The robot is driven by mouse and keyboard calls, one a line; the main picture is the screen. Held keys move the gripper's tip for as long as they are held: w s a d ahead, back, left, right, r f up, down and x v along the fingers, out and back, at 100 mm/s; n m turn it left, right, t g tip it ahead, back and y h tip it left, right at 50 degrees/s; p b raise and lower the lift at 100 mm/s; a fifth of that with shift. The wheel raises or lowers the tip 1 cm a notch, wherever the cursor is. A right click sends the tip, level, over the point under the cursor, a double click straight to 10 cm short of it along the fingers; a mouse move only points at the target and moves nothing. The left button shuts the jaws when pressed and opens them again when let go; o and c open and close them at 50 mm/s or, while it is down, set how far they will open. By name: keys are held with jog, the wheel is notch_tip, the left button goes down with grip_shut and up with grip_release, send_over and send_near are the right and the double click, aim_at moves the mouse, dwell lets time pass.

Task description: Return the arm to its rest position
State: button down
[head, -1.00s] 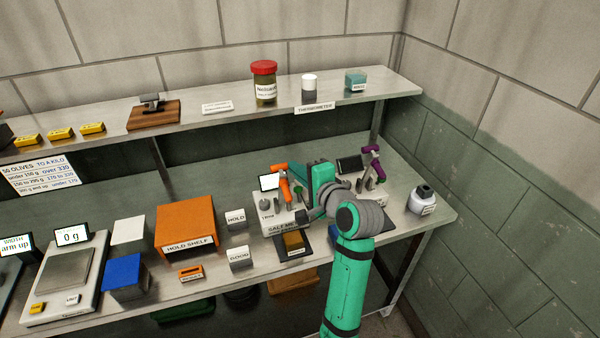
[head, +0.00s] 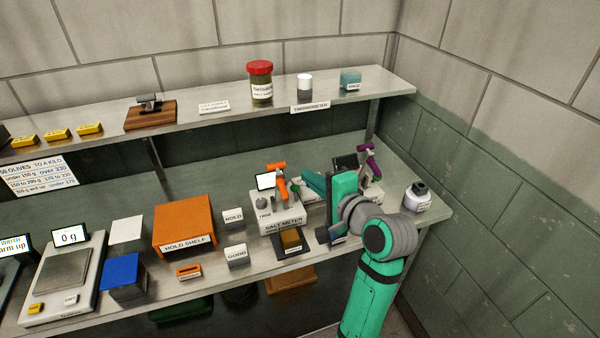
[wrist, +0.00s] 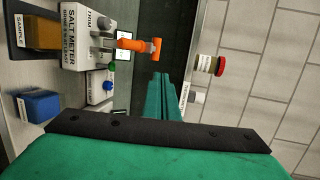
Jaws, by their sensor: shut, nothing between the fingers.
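My gripper (wrist: 162,98) is shut and empty; its green fingers lie together in the wrist view. In the head view my green and grey arm reaches up from the lower right, and the gripper (head: 312,182) is above the bench between the salt meter (head: 283,222) and the purple-handled device (head: 368,162). The salt meter also shows at the upper left of the wrist view (wrist: 82,35), with its orange handle (wrist: 138,45) beside the fingers. My wrist hides part of the purple-handled device.
A shelf (head: 220,118) runs above the bench with a red-lidded jar (head: 261,84) on it. An orange hold shelf (head: 184,222) and a scale (head: 62,268) stand to the left.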

jog(key=v, duration=0.5)
jog(key=s+f+n+t+h, duration=0.1)
jog(key=s+f+h, duration=0.35)
jog(key=f, duration=0.85)
jog(key=s+f+t+h, duration=0.15)
jog(key=s+f, duration=0.55)
jog(key=f, duration=0.7)
jog(key=s+a+f+n+h, duration=0.1)
jog(key=s+f+n+h, duration=0.3)
jog(key=s, duration=1.1)
jog(key=s+a+r+n+y, duration=0.1)
jog(key=s+n, duration=0.6)
jog(key=s, duration=0.7)
jog(key=shift+s+a+r+y, duration=0.25)
jog(key=shift+a+r+y, duration=0.15)
jog(key=shift+a+r, duration=0.5)
